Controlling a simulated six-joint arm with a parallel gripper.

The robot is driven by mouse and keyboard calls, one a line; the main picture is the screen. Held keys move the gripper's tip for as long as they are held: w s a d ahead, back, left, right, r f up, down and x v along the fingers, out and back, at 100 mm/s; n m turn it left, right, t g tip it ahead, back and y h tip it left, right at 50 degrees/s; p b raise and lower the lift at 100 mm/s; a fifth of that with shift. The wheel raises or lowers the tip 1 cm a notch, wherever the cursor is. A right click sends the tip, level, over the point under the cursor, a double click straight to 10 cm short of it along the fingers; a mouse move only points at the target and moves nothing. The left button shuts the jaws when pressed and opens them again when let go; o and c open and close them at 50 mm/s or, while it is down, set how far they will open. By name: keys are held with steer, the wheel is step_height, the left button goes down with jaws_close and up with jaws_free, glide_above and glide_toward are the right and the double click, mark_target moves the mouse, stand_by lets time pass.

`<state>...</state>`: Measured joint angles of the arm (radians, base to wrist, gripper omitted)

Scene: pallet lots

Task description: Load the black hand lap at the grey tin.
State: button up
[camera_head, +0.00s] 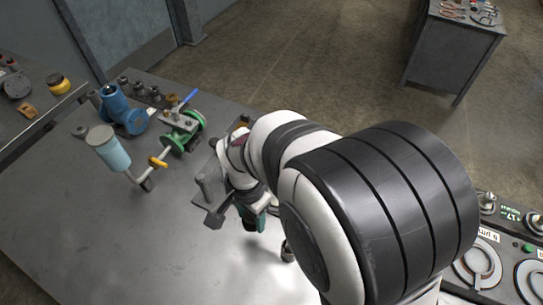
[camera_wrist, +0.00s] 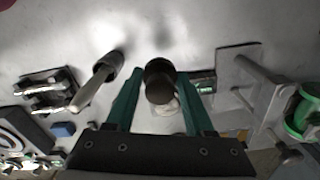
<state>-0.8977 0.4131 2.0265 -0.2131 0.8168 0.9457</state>
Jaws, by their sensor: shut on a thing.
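My gripper (camera_wrist: 160,92) has green fingers shut on a dark, round-ended thing (camera_wrist: 159,73), which I take to be the black hand lap. In the wrist view its brownish-black end faces the camera and a shadow lies beyond it. In the head view my gripper (camera_head: 256,212) is partly behind my arm, with the dark lap (camera_head: 249,223) just below the fingers. I cannot tell whether the lap touches the table. I cannot pick out a grey tin for certain in either view; my arm hides part of the table.
A dark-headed tool with a pale handle (camera_wrist: 97,83) stands left of my gripper in the wrist view. A grey plate with a rod (camera_wrist: 262,88) is at right. Green (camera_head: 184,130) and blue (camera_head: 122,110) valve bodies stand at the back left. The front-left metal table (camera_head: 90,245) is clear.

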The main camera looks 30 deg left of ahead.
steer(key=w+d, duration=1.1)
steer(key=w, duration=0.1)
steer(key=shift+d+f, duration=0.15)
steer(key=shift+f, duration=1.45)
steer(key=shift+d+f, duration=0.1)
steer(key=shift+f, duration=1.45)
steer(key=shift+f, duration=0.55)
steer(key=shift+r, duration=0.1)
step_height(320, 180, up, 7)
